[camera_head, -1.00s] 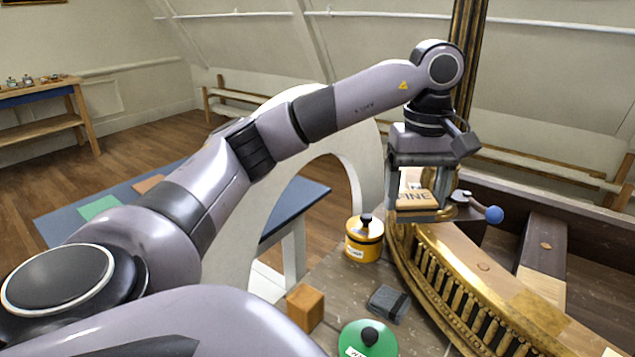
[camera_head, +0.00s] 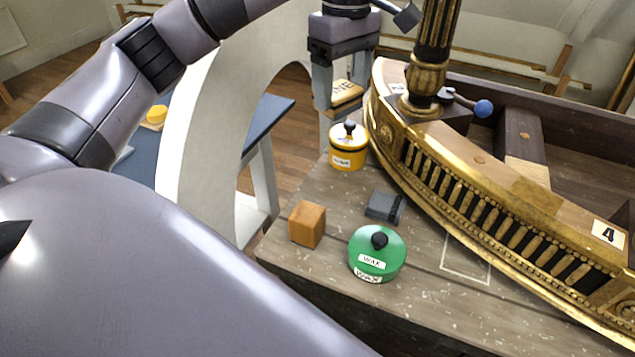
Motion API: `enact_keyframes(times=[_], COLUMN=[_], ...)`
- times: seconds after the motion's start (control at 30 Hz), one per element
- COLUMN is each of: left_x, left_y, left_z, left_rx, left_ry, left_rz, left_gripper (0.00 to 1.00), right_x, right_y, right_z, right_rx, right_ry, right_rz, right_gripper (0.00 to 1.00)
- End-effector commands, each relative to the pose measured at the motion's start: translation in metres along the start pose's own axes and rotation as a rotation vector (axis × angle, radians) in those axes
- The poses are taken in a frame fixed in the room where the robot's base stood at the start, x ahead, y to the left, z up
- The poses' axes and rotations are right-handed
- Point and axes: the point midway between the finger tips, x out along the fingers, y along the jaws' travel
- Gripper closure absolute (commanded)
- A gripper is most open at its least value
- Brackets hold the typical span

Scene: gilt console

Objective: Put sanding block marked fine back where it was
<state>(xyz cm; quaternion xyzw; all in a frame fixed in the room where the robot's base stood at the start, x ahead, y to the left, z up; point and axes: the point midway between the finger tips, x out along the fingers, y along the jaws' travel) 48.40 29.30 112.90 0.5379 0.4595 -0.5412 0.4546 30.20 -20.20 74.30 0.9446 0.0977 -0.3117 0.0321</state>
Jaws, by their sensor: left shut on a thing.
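The sanding block (camera_head: 347,94) is tan, and the letters "INE" of its mark show; one of my finger bars hides the rest. My left gripper (camera_head: 343,106) is shut on it and holds it up at the top middle, behind the yellow tin and left of the gilt console's curved end. A thin pale rectangle outline (camera_head: 465,259) is drawn on the grey wooden bench (camera_head: 420,300), in front of the console, with nothing inside it. My right gripper is not in view.
On the bench stand a yellow tin (camera_head: 348,148), a dark grey block (camera_head: 384,208), an orange-brown cube (camera_head: 306,224) and a green wax tin (camera_head: 377,255). The gilt console (camera_head: 490,200), with a card marked 4 (camera_head: 608,235), fills the right side.

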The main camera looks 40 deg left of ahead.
Motion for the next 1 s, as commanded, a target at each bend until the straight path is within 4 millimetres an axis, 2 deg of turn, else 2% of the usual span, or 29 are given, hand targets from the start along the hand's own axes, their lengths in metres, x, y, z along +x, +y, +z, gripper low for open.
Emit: enact_keyframes(times=[0.13,0.27,0.6,0.7,1.0], left_x=[0.010,0.033,0.120,0.140,0.171], left_y=[0.000,0.000,0.000,0.001,0.001], left_z=[0.002,0.002,0.001,0.001,0.001], left_rx=[-0.007,-0.007,-0.009,-0.009,-0.009], left_ry=[-0.001,-0.001,0.001,0.000,0.000], left_rz=[-0.004,-0.006,-0.007,-0.004,-0.004], left_gripper=[0.53,0.53,0.53,0.53,0.53], right_x=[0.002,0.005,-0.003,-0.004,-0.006], right_y=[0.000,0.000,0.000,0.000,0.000], right_z=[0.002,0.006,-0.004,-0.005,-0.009], right_rx=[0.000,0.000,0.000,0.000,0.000], right_ry=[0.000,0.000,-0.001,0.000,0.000], right_rz=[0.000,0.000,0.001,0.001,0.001], right_gripper=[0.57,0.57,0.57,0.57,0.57])
